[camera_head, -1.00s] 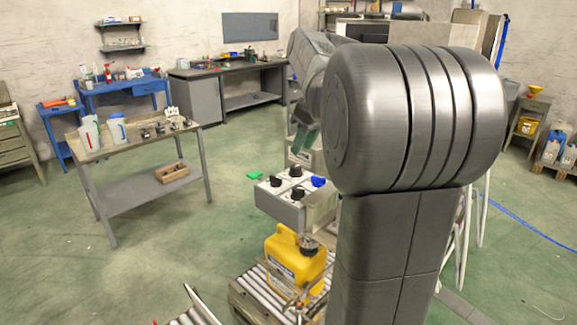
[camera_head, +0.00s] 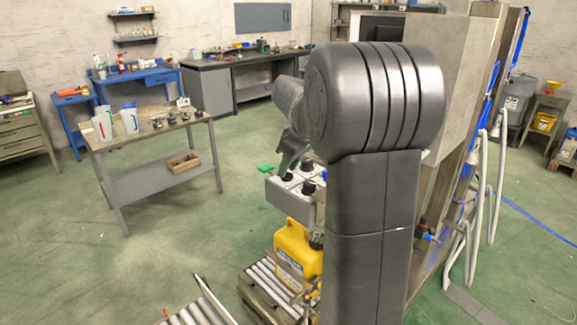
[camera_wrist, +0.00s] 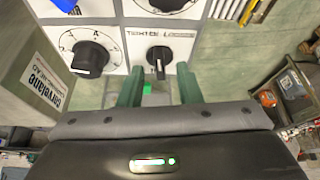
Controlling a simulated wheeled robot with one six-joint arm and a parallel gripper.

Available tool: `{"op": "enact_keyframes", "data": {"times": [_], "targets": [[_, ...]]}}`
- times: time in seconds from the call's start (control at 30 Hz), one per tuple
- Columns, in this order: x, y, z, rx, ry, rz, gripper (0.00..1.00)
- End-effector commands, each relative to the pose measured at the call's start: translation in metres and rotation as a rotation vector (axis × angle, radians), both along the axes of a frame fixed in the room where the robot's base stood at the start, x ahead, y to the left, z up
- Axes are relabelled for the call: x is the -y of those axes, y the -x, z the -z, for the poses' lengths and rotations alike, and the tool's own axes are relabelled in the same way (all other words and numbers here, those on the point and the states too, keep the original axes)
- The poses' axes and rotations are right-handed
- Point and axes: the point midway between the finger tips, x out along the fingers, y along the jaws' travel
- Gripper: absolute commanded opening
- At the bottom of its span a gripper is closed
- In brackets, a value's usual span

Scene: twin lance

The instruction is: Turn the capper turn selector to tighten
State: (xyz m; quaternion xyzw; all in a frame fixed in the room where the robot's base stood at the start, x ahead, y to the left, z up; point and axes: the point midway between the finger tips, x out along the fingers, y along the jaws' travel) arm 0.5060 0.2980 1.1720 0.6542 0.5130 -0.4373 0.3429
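The capper turn selector (camera_wrist: 159,60) is a black knob with a raised bar on a white plate in the wrist view. Lettering above it seems to read "TIGHTEN" on the left and "LOOSEN" on the right; the bar points roughly down in the picture. My gripper (camera_wrist: 159,86) has two green fingers, apart, with nothing held between them. Their tips are just below the knob in the picture, one towards each side; contact cannot be told. In the head view my gripper (camera_head: 289,158) is over the grey control box (camera_head: 287,198), partly hidden by my arm.
A larger black dial (camera_wrist: 90,54) is left of the selector, with another dial (camera_wrist: 165,4) and a blue knob above. A yellow jug (camera_head: 292,252) stands on the roller conveyor (camera_head: 268,288) below the box. A bench (camera_head: 152,137) stands at left across open floor.

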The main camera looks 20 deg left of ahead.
Motion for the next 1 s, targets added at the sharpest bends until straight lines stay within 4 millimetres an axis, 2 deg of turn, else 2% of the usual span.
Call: {"op": "enact_keyframes", "data": {"times": [0.37, 0.53, 0.57, 0.77, 1.0], "targets": [[-0.0025, -0.0005, 0.007, 0.0, 0.0, 0.0, 0.32], [-0.0025, -0.0005, 0.0069, 0.0, 0.0, 0.001, 0.02], [-0.0024, -0.0005, 0.0068, 0.0, 0.0, 0.001, 0.0], [-0.0023, -0.0008, 0.0065, 0.0, 0.0, -0.011, 0.0], [-0.0019, -0.0027, 0.0059, -0.001, 0.001, -0.173, 0.0]]}}
